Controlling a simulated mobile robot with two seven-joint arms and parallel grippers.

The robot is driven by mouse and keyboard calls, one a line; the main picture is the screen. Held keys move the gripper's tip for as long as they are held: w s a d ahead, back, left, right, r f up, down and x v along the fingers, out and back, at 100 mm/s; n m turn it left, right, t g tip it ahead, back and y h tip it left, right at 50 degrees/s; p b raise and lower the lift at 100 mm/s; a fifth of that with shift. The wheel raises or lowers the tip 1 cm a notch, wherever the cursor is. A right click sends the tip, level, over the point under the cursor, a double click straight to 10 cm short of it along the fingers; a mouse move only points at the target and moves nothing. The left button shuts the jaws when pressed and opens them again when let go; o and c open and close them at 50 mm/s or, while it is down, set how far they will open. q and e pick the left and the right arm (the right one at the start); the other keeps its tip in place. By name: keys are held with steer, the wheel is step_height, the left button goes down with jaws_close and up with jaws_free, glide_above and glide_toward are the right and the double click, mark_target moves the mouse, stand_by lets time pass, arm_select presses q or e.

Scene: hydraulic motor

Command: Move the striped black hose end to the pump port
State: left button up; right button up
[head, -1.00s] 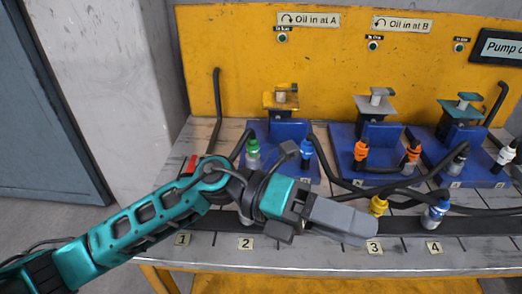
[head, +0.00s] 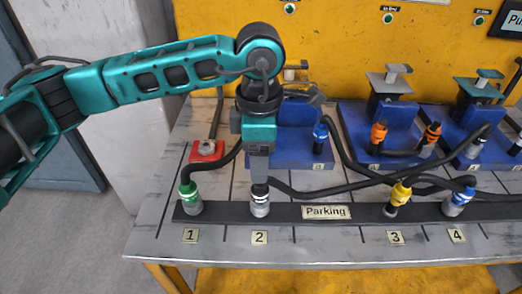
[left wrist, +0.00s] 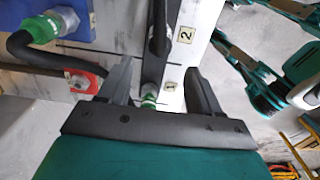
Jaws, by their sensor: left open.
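The striped black hose end (head: 260,200), with dark and pale rings, stands upright at slot 2 of the black parking rail (head: 325,222). My left gripper (head: 259,180) points down right over it; its fingers partly hide the hose top, and I cannot tell whether they touch. In the left wrist view my left gripper (left wrist: 165,88) is open, with a green connector (left wrist: 149,101) showing in the gap beyond. The pump port cannot be identified; only part of a sign shows at the top right. My right gripper is not in view.
Slot 1 holds a green hose end (head: 190,198), slot 3 a yellow one (head: 399,196) and slot 4 a blue one (head: 459,202). Black hoses cross behind the rail. Blue blocks (head: 365,160) with fittings stand behind; a red piece (head: 207,151) lies at the left.

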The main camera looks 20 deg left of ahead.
arm_select(q)
step_height(320, 180, down, 7)
steer(key=b, duration=0.4)
steer(key=shift+r, duration=0.15)
steer(key=shift+f+b, duration=0.3)
steer(key=shift+b, duration=0.25)
steer(key=shift+f, duration=0.25)
steer(key=shift+b, duration=0.3)
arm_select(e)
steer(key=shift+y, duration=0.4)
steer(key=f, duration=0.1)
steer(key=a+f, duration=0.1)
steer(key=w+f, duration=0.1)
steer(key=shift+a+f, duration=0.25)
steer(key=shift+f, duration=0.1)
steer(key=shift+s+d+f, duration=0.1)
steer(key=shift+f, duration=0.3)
arm_select(q)
jaws_close()
